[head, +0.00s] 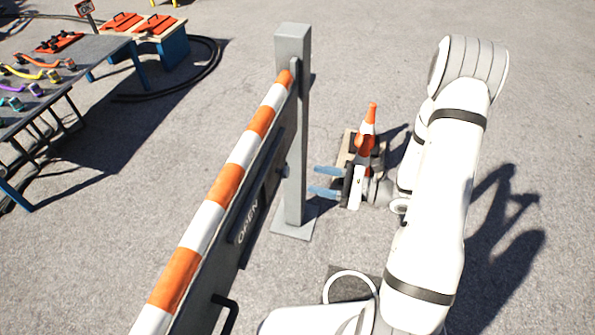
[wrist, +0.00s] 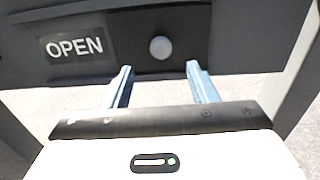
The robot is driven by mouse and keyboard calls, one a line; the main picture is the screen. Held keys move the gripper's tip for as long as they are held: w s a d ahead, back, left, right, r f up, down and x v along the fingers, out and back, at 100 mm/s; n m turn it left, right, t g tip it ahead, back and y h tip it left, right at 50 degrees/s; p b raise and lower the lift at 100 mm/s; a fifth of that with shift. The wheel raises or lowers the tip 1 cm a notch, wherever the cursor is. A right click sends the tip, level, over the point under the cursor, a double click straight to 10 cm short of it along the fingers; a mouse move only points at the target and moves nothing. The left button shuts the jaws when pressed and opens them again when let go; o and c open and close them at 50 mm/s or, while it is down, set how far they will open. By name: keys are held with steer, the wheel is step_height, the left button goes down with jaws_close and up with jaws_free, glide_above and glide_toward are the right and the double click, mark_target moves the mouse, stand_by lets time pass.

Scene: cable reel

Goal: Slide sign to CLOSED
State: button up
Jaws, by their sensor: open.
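The sign (wrist: 75,48) reads OPEN in white letters on a dark plate. It is set in the side of a barrier with an orange and white striped top (head: 228,180), and the word OPEN also shows in the head view (head: 248,222). A round pale knob (wrist: 160,48) sits on a dark panel to the right of the word; it also shows in the head view (head: 286,171). My gripper (wrist: 160,84) is open, its two blue fingers pointing at the panel just below the knob in the wrist view, apart from it. In the head view my gripper (head: 326,181) is right of the knob.
A grey post (head: 293,130) on a base plate stands at the barrier's far end. An orange and white cone (head: 368,128) stands behind my gripper. Open pavement surrounds these.

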mark_target(281, 171)
steer(key=x, duration=0.7)
steer(key=shift+w, duration=0.25)
steer(key=shift+a, duration=0.15)
steer(key=shift+c, duration=0.3)
jaws_close()
